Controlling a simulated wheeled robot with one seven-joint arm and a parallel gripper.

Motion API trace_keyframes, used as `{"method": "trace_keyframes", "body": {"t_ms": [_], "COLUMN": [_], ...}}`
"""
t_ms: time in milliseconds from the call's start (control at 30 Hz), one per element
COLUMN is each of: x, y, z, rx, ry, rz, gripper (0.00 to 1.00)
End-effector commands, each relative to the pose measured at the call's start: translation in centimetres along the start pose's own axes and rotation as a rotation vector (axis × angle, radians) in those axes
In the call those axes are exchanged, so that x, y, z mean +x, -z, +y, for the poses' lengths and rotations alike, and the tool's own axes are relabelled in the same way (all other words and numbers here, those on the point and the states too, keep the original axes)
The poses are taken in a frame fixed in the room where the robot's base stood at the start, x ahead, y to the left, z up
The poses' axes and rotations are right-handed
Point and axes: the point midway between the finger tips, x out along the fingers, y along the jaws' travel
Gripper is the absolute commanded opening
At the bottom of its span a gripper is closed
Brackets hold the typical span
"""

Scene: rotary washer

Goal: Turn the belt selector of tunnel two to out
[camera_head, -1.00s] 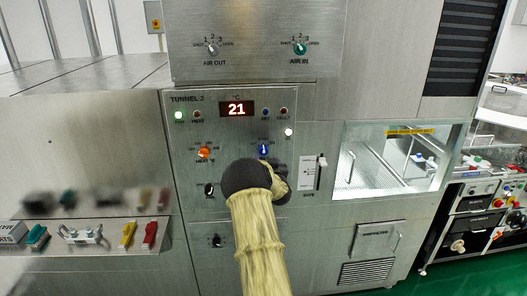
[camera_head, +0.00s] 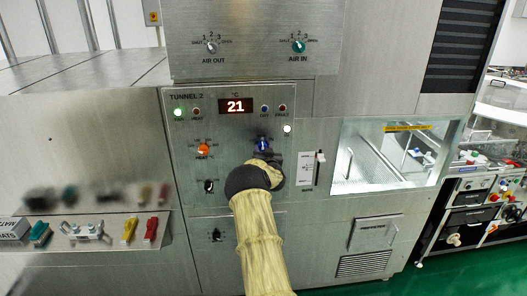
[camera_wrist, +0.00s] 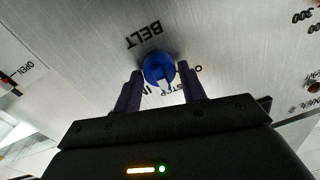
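The belt selector is a blue round knob (camera_head: 263,144) on the steel TUNNEL 2 panel, right of the orange heat knob. In the wrist view the blue knob (camera_wrist: 158,68) sits under the word BELT, with STOP, IN and a partly hidden label at its other side. My gripper (camera_wrist: 160,80) is open, with one dark finger on each side of the knob's near part; I cannot tell whether they touch it. A pale mark shows on the knob between the fingers. In the head view my gripper (camera_head: 263,158) is just below the knob, its fingers mostly hidden.
The orange heat knob (camera_head: 203,149) and a black knob (camera_head: 209,186) are to the left. A gate slider (camera_head: 318,168) is close on the right. The red display (camera_head: 236,105) reads 21. Air knobs sit on the protruding panel above.

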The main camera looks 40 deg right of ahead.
Motion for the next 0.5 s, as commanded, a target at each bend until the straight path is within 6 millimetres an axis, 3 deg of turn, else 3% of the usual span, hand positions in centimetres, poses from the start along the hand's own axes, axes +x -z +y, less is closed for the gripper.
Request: {"method": "trace_keyframes", "body": {"t_ms": [33, 133, 500], "x": [0.0, -0.01, 0.0], "y": [0.01, 0.02, -0.16], "z": [-0.01, -0.03, -0.08], "rx": [0.0, 0.0, -0.035], "ry": [0.0, 0.001, 0.002], "rz": [0.0, 0.0, -0.001], "gripper": [0.3, 0.13, 0.13]}}
